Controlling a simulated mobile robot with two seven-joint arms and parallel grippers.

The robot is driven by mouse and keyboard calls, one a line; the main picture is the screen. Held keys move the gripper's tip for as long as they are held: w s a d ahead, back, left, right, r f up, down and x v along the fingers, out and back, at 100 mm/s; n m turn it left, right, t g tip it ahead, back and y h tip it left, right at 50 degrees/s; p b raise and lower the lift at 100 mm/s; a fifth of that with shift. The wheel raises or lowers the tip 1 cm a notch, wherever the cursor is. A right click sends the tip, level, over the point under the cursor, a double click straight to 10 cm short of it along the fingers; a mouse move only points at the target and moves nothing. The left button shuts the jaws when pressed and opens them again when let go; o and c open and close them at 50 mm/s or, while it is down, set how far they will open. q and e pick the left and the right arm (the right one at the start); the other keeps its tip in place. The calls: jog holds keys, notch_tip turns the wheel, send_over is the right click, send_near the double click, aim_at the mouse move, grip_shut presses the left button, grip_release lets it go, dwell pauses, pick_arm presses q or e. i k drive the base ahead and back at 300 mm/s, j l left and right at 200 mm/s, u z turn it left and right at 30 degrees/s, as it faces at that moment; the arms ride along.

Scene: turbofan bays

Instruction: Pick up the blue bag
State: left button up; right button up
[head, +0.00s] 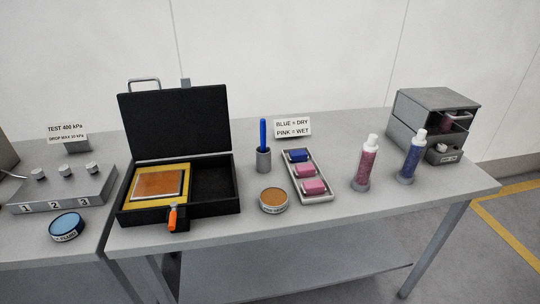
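The blue bag (299,155) is a small dark-blue packet. It lies in the far end of a pale tray (311,197) on the grey table. Two pink bags lie in the same tray, one in the middle (305,171) and one at the near end (313,187). Nothing covers the blue bag from above. Neither of my grippers shows in the head view.
Left of the tray stand a grey cup (263,160) with a blue stick and a round orange-topped tin (273,200). An open black case (222,206) is farther left. Pink (367,160) and blue (412,155) cylinders and a drawer unit (431,100) stand right. The front right table is clear.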

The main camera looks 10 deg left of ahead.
aim_at(300, 155)
jog(key=i+l+u, duration=0.1)
jog(key=l+u, duration=0.55)
jog(key=l, duration=0.15)
jog(key=l+u, duration=0.25)
jog(key=l, duration=1.45)
jog(key=k+l, duration=0.15)
jog(key=l, duration=0.7)
jog(key=i+u, duration=0.05)
